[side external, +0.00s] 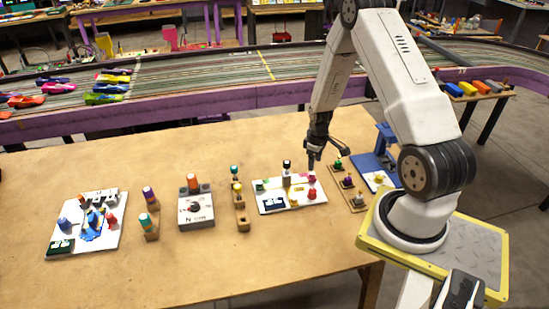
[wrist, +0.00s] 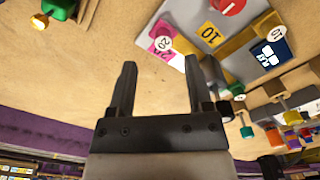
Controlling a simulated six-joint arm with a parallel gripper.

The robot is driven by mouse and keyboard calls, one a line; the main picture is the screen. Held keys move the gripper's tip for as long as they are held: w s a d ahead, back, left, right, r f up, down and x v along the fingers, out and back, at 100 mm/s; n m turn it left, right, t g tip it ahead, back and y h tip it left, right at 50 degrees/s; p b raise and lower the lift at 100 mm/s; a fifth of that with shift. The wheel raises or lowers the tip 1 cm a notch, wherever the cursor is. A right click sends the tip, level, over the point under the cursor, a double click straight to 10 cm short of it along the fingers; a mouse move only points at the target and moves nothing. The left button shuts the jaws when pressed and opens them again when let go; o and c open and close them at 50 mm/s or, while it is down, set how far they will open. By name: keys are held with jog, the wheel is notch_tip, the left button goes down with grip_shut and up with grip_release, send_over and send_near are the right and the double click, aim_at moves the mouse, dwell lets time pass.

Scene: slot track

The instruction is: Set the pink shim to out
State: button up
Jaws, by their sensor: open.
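A pink piece (wrist: 160,40) with white markings shows at the corner of a light grey board in the wrist view, beyond my fingertips. In the side view a small pink-red piece (side external: 312,181) is at the right end of the white board (side external: 266,208); I cannot tell for sure which piece is the pink shim. My gripper (side external: 315,163) hangs above the right end of that board. In the wrist view my gripper (wrist: 161,70) has its two fingers apart with nothing between them.
A wooden peg strip (side external: 347,184) and a blue stand (side external: 378,165) are close on the right. A grey box (side external: 196,212) stands left.

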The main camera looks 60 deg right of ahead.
aim_at(314, 173)
jog(key=shift+r, duration=1.5)
jog(key=shift+a+r, duration=0.1)
jog(key=shift+w+a+r, duration=0.1)
jog(key=shift+a+r, duration=0.05)
jog(key=shift+a, duration=0.05)
jog(key=s+a+r+t, duration=0.1)
jog(key=a+r, duration=0.7)
jog(key=a, duration=0.5)
jog(key=s+a+r+t, duration=0.1)
jog(key=s+a+r, duration=0.1)
jog(key=a+r, duration=0.6)
jog(key=a, duration=0.5)
jog(key=shift+a+t, duration=0.15)
jog(key=shift+t, duration=0.15)
